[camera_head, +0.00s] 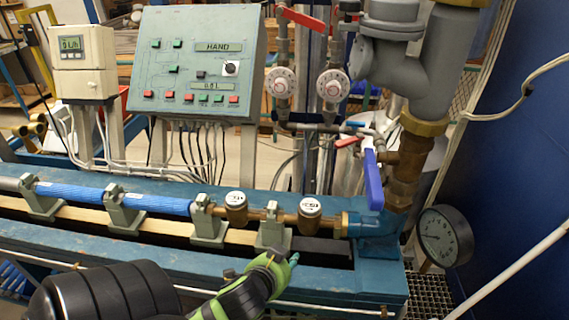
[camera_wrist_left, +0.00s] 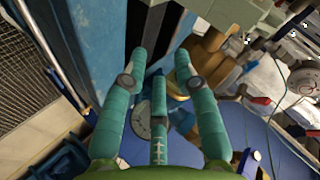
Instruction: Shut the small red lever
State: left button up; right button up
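A small red lever (camera_head: 347,141) sits on the thin piping left of the blue-handled valve (camera_head: 373,178) in the head view. A larger red lever (camera_head: 301,18) is higher up, above two dials; the frames do not settle which lever the task means. My left gripper (camera_head: 281,263) is low in front of the bench, below and left of both levers and touching neither. In the left wrist view its teal fingers (camera_wrist_left: 160,62) are spread with nothing held between them. A small red piece (camera_wrist_left: 261,100) shows at the right there; I cannot tell which lever it is. My right gripper is not in view.
The teal bench (camera_head: 180,262) carries brass water meters (camera_head: 236,205) and clamps. A control panel (camera_head: 200,65) stands behind. Thick grey pipe (camera_head: 400,60) rises at the right, and a round pressure gauge (camera_head: 445,236) stands right of the bench end.

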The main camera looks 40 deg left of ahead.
pick_arm(q)
jog(key=shift+s+d+f, duration=0.15)
jog(key=shift+f, duration=0.1)
